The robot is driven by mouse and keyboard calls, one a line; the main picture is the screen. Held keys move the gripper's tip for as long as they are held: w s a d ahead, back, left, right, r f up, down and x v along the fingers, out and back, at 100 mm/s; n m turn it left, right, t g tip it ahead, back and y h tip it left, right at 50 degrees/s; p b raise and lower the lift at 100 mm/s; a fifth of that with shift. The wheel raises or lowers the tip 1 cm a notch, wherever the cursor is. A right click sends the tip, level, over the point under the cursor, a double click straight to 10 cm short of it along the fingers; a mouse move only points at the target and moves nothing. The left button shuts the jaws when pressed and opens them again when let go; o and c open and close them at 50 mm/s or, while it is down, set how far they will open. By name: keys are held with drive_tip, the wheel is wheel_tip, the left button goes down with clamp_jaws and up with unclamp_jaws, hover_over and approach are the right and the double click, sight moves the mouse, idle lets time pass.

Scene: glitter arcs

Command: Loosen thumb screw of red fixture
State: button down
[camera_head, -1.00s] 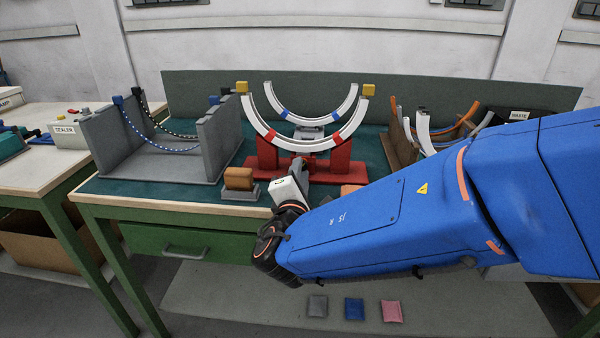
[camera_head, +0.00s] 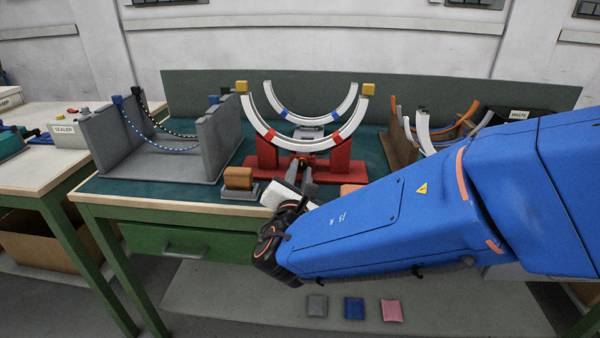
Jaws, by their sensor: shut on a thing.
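The red fixture (camera_head: 334,167) stands on the green mat of the workbench and holds a white arc with red bands (camera_head: 318,144). A second white arc with blue bands (camera_head: 318,116) stands behind it. The thumb screw is at the front middle of the fixture, small and mostly hidden by my fingers. My gripper (camera_head: 301,166) reaches up to the fixture's front from below, with its fingers at that spot. It is shut on the thumb screw, and the body is rolled, with one finger to the left and one to the right.
A grey stand with beaded strings (camera_head: 215,140) is to the left. A brown block on a grey base (camera_head: 238,178) sits at the front edge, left of my gripper. An orange block (camera_head: 350,189) is partly behind my arm.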

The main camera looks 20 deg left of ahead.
idle(0.3)
drive_tip(key=c, duration=1.5)
unclamp_jaws()
drive_tip(key=shift+w, duration=0.1)
drive_tip(key=shift+c, duration=0.2)
drive_tip(key=v, duration=1.7)
drive_tip(key=shift+s, duration=0.25)
